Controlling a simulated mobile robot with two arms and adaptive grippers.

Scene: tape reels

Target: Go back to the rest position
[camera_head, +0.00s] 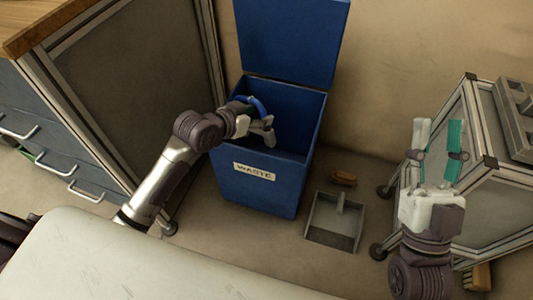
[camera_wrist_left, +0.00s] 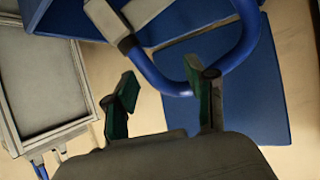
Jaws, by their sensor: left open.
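My left gripper (camera_head: 264,127) is over the mouth of the blue waste bin (camera_head: 262,190). Its fingers are apart in the left wrist view (camera_wrist_left: 165,88). A blue ring-shaped thing (camera_head: 259,104) with a pale piece on it is at this gripper. In the left wrist view the blue ring (camera_wrist_left: 155,78) curves close by the right-hand finger; I cannot tell whether it touches. The bin's lid (camera_head: 290,38) stands open. My right gripper (camera_head: 439,128) is open and empty, its green-padded fingers pointing up the picture beside the cart.
A wheeled cart (camera_head: 500,205) stands at the right. A drawer cabinet (camera_head: 45,125) stands at the left. A pale surface (camera_head: 150,262) fills the lower left.

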